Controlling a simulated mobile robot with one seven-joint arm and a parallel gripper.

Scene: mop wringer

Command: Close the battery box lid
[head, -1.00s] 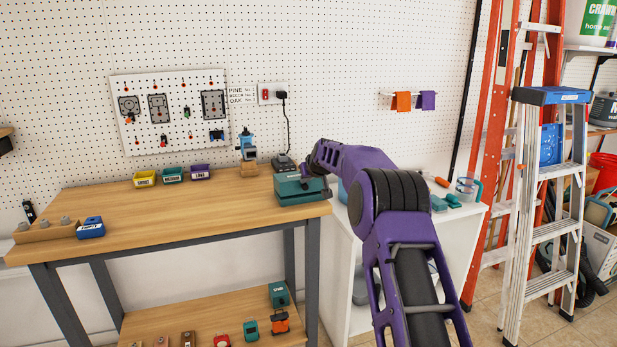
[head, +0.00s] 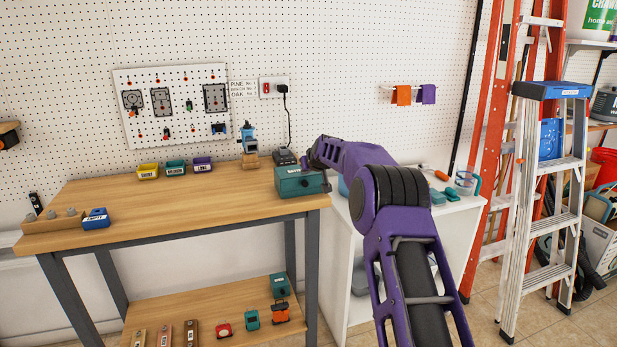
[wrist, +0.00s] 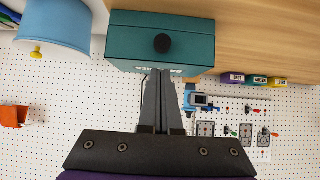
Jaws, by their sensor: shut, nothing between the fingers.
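The teal battery box (head: 301,182) sits at the right end of the workbench top. In the head view its lid looks down on the body, but I cannot tell if it is fully shut. In the wrist view the box (wrist: 125,48) fills the upper middle, with a dark round knob (wrist: 162,43) on its face and white lettering along its lower edge. My gripper (wrist: 160,73) is shut and empty, its tips at that lettered edge; contact is unclear. In the head view the gripper is mostly hidden at the arm's far end, by the box.
Small labelled bins (head: 175,169) line the back of the bench (head: 180,205). A white cabinet (head: 350,240) stands at right. The middle of the bench is clear.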

